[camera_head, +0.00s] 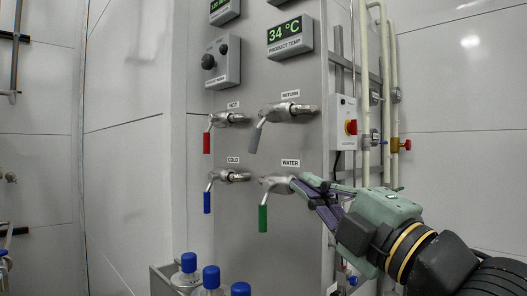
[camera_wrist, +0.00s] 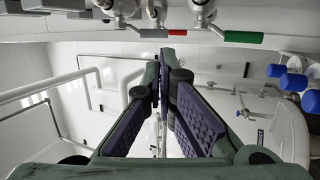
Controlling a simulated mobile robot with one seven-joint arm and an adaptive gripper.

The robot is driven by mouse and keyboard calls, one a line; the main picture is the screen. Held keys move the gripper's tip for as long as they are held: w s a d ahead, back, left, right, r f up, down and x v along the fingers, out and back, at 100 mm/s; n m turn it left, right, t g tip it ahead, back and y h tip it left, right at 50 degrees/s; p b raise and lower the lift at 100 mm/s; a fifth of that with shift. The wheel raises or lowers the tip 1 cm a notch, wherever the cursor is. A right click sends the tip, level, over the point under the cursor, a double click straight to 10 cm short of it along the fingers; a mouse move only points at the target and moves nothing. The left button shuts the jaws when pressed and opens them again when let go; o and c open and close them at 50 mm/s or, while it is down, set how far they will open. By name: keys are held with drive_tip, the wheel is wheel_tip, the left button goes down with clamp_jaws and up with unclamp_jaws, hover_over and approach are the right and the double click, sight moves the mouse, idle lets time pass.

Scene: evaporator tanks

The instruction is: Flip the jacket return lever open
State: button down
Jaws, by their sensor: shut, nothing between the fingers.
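The return lever (camera_head: 256,137) has a grey handle that hangs down, leaning slightly left, from a steel valve under the RETURN label (camera_head: 290,94) on the panel. My gripper (camera_head: 300,182) is shut and empty. Its fingertips are below and to the right of the return lever, by the body of the WATER valve (camera_head: 279,184); I cannot tell whether they touch it. In the wrist view my gripper (camera_wrist: 168,62) points toward the wall side, with valves along the top edge.
A green handle (camera_head: 263,218) hangs from the WATER valve near my fingers. Red (camera_head: 207,143) and blue (camera_head: 207,202) handles hang at left. Blue-capped bottles (camera_head: 211,277) stand below. Pipes (camera_head: 392,90) and a box with a red knob (camera_head: 345,122) are at right.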

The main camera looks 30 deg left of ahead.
sight(255, 148)
drive_tip(key=p+x, duration=0.4)
drive_tip(key=x, duration=0.8)
drive_tip(key=shift+w+a+r, duration=0.15)
drive_tip(key=shift+a+r, duration=0.1)
drive_tip(key=shift+a, duration=0.05)
drive_tip(key=shift+w+a+r+p, duration=0.1)
drive_tip(key=shift+w+a+p, duration=0.25)
drive_tip(key=shift+a, duration=0.15)
drive_tip(key=shift+a+b, duration=0.15)
drive_tip(key=shift+b, duration=0.35)
drive_tip(key=shift+w+a+y, duration=0.1)
drive_tip(key=shift+y, duration=0.2)
